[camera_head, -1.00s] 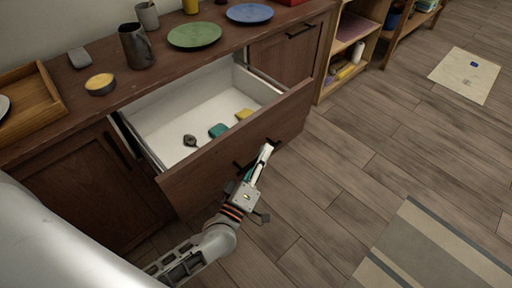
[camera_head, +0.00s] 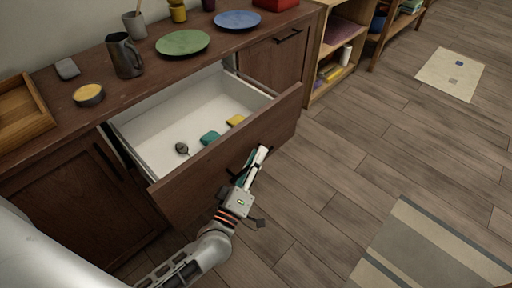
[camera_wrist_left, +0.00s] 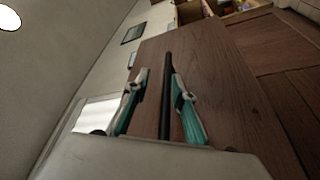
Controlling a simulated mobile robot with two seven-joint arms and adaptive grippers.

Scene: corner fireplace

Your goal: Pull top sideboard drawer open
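The top sideboard drawer (camera_head: 220,165) stands pulled well out, its wooden front away from the cabinet and its white inside showing. My left gripper (camera_head: 256,164) is at the outer face of the drawer front, around the dark bar handle. In the left wrist view the handle (camera_wrist_left: 167,90) runs between the two teal-padded fingers (camera_wrist_left: 158,100), nearer the right one. A gap shows between the handle and the left finger, so the gripper looks open. My right gripper is out of view.
A mug (camera_head: 125,57), green plate (camera_head: 183,42) and blue plate (camera_head: 237,19) stand on the sideboard top (camera_head: 155,72). The wooden floor (camera_head: 340,150) is clear up to a striped rug (camera_head: 430,245).

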